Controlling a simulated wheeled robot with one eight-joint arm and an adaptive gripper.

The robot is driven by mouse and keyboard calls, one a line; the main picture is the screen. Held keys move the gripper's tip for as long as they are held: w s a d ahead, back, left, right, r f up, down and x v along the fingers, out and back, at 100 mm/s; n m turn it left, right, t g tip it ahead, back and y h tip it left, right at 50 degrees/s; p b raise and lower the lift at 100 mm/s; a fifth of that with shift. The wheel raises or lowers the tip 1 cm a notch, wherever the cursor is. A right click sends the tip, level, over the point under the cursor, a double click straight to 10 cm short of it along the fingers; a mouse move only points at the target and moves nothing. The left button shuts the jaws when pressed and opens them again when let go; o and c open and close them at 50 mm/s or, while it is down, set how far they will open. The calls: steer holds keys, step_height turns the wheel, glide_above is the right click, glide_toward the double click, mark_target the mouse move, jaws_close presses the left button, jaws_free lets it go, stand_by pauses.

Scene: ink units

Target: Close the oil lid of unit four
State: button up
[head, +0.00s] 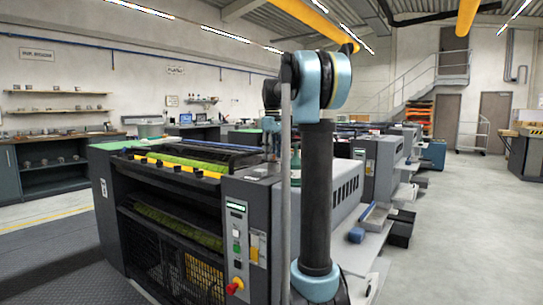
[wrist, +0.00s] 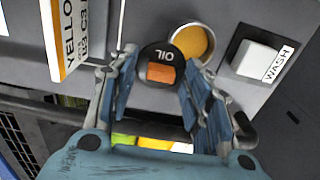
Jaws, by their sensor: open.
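The oil lid (wrist: 160,64), round and black with the word OIL and an orange patch, shows in the wrist view. Beside it, up and to the right, is a round port (wrist: 191,42) with a yellow-orange inside; the lid overlaps its lower left edge and does not cover it. My gripper (wrist: 159,72) is open, with one blue finger left of the lid and the other right of it. I cannot tell whether either finger touches the lid. In the head view my arm hides part of the machine, and the lid cannot be made out.
A white block marked WASH (wrist: 254,60) stands right of the port. A yellow label plate (wrist: 66,33) is at the upper left. In the head view, the near grey printing unit (head: 165,215) has a control panel with a red knob (head: 235,285). Open floor lies at the right.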

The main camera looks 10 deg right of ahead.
steer(key=shift+c, duration=0.2)
steer(key=c, duration=1)
steer(key=m, duration=0.3)
steer(key=s+m, duration=0.1)
steer(key=shift+d+m, duration=0.35)
steer(key=shift+m, duration=0.05)
steer(key=m, duration=0.2)
steer(key=s+m, duration=0.1)
steer(key=m, duration=0.1)
steer(key=shift+s+d, duration=0.1)
steer(key=m, duration=0.2)
steer(key=s+m, duration=0.1)
steer(key=m, duration=0.2)
steer(key=shift+s, duration=0.1)
steer(key=shift+s+a+m, duration=0.2)
steer(key=shift+a+m, duration=0.05)
steer(key=shift+m, duration=0.8)
steer(key=shift+s+a+m, duration=0.2)
steer(key=shift+m, duration=0.85)
